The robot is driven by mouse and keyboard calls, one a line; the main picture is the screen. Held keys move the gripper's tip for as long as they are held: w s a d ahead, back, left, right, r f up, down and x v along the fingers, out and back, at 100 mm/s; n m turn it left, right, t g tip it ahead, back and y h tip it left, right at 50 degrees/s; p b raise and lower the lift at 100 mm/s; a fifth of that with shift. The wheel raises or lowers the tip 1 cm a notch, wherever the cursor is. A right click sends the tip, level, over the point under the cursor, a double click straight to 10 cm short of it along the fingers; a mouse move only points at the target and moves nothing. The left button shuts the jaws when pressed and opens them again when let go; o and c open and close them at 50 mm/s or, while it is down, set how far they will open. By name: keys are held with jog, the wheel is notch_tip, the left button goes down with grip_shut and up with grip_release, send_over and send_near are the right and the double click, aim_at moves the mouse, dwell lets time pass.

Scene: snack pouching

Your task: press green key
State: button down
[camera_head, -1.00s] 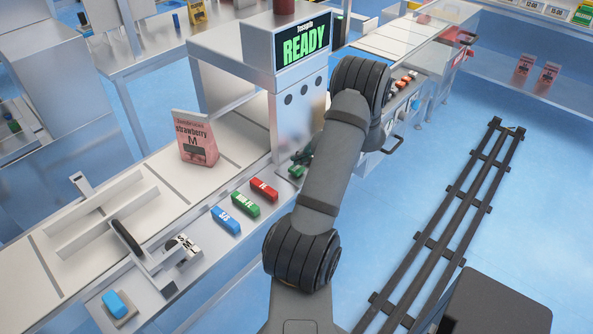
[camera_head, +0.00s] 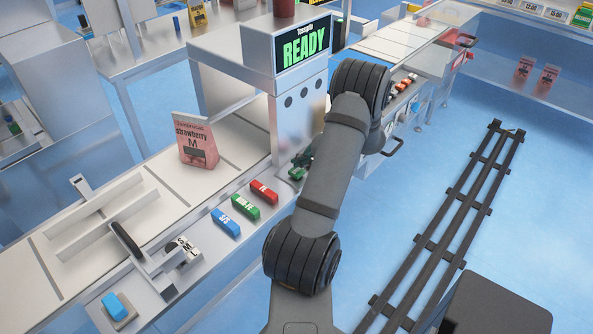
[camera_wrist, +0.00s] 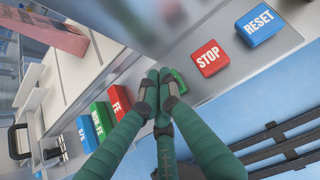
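In the wrist view, a green key (camera_wrist: 178,79) lies on the grey panel beside the red STOP key (camera_wrist: 210,58). My gripper (camera_wrist: 158,76) has its dark green fingers together, with nothing seen between them. Its tips are right beside this green key and partly cover it; I cannot tell whether they touch it. In the head view my gripper (camera_head: 302,162) shows at the foot of the READY machine, partly behind my arm. Another green key (camera_head: 245,207) sits between a blue key (camera_head: 226,222) and a red key (camera_head: 264,192).
The READY screen (camera_head: 303,47) tops the metal machine. A pink strawberry pouch (camera_head: 197,143) stands on the conveyor (camera_head: 235,140). A blue RESET key (camera_wrist: 260,24) sits beyond STOP. A separate blue button (camera_head: 116,305) is at the front left. Floor rails (camera_head: 445,225) run at right.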

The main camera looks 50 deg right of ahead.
jog(key=shift+f, duration=0.1)
jog(key=shift+f+b, duration=0.35)
jog(key=shift+b, duration=0.1)
